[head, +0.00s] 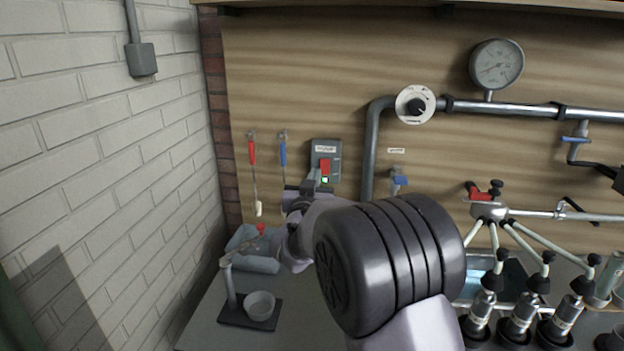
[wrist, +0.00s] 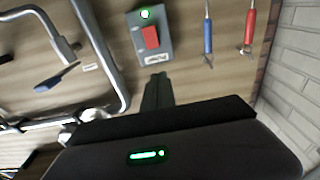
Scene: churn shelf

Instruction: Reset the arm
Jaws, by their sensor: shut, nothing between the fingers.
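My gripper (head: 318,181) is shut and empty, raised in front of the wooden back panel. It is close to the grey switch box (head: 326,150) with a red rocker and a lit green lamp. In the wrist view my shut fingers (wrist: 157,84) point at the lower edge of the same switch box (wrist: 151,36). I cannot tell whether the fingertips touch it. My dark, thick arm joint fills the middle of the head view and hides part of the bench.
Red (head: 252,160) and blue (head: 283,155) handled tools hang left of the switch box. A white brick wall (head: 110,150) bounds the left. A stand with a bowl (head: 260,305) and a blue-grey tray (head: 255,264) sit on the bench. Pipes, a gauge (head: 497,64) and a milking cluster (head: 490,211) occupy the right.

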